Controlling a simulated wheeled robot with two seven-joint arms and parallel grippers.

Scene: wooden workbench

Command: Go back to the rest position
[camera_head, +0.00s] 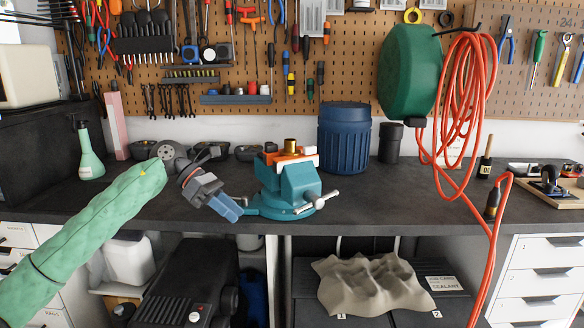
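My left arm, in a green padded sleeve, comes in from the lower left over the workbench. My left gripper (230,210) has blue fingers and points down and to the right, just left of the teal vise (298,188). The fingers look close together, but I cannot tell whether they are open or shut. I see nothing clearly held between them. The vise holds an orange and white piece (292,158) with a brass cylinder (291,145) on top. My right gripper is not in view.
The dark workbench (400,208) has free room right of the vise. A blue drum (344,138) and a black canister (390,143) stand behind. An orange hose (466,100) hangs from the green reel (408,72). A green spray bottle (88,155) stands at the left.

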